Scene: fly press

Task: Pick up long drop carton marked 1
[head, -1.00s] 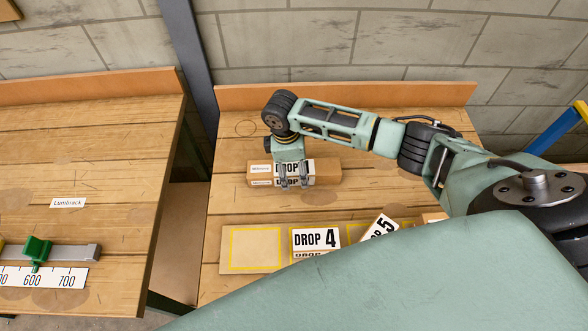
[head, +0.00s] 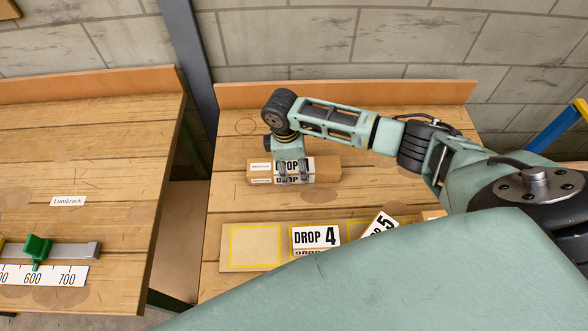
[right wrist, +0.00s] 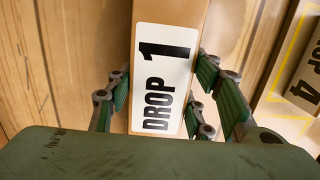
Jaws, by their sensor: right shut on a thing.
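The long brown carton (head: 325,170) lies on the right-hand wooden bench in the head view, with a white label on its top and near faces. In the right wrist view the carton (right wrist: 169,12) has a label reading DROP 1. My right gripper (head: 293,180) is over the carton's middle, its fingers on both sides, shut on it. In the right wrist view the gripper's fingers (right wrist: 163,100) flank the label. I cannot tell whether the carton touches the bench. The gripper hides part of the label in the head view. My left gripper is not in view.
A tray board with yellow outlines (head: 240,262) lies nearer on the bench. A raised back edge (head: 380,92) runs along the bench. Another bench (head: 100,150) stands left across a gap.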

